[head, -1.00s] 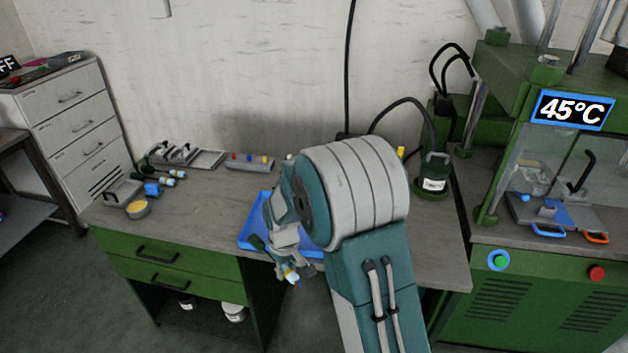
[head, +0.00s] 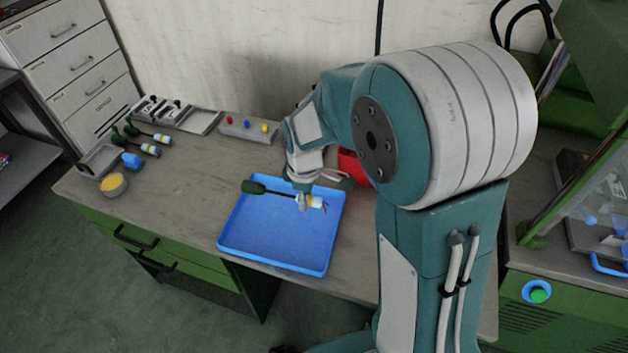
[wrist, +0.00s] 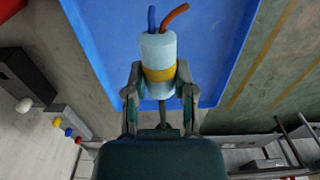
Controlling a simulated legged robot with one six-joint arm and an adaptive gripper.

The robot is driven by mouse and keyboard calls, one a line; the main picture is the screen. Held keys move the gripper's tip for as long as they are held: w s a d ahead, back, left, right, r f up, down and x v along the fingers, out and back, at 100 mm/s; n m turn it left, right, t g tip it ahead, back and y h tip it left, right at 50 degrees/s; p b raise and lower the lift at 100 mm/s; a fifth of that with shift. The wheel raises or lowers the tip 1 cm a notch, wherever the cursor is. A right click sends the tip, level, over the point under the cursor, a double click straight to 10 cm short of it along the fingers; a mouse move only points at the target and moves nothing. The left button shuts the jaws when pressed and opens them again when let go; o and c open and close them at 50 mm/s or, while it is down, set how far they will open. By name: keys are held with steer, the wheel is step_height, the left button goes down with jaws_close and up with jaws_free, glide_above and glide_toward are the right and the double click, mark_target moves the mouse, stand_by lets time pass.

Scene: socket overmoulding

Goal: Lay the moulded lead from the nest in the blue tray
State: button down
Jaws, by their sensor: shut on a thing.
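The moulded lead has a dark green plug end (head: 254,187), a thin dark cable and a pale end with a yellow band. In the wrist view the pale end (wrist: 158,50) sits between my fingers, with a blue and an orange wire sticking out. My gripper (head: 303,200) is shut on it; it also shows in the wrist view (wrist: 160,90). The lead lies nearly level over the back part of the blue tray (head: 270,250). The gap between lead and tray is hard to judge. The tray looks otherwise empty. I cannot make out the nest.
Similar leads (head: 150,133), a yellow-filled pot (head: 114,184) and small grey trays (head: 200,121) stand at the left of the bench. A block with coloured buttons (head: 248,128) is at the back. A red object (head: 352,166) is partly behind my arm. The green press (head: 585,190) stands right.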

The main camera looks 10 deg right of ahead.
mark_target(305, 227)
steer(key=shift+a, duration=0.55)
steer(key=shift+d+f, duration=0.3)
steer(key=shift+d, duration=0.15)
steer(key=shift+d+f, duration=0.2)
steer(key=shift+f, duration=0.35)
steer(key=shift+a+f, duration=0.25)
steer(key=shift+f, duration=0.35)
steer(key=shift+a+f, duration=0.2)
steer(key=shift+f, duration=0.4)
steer(key=shift+d+f, duration=0.25)
steer(key=shift+f, duration=0.85)
steer(key=shift+a+f, duration=0.1)
steer(key=shift+f, duration=1.65)
steer(key=shift+c, duration=1.8)
jaws_free()
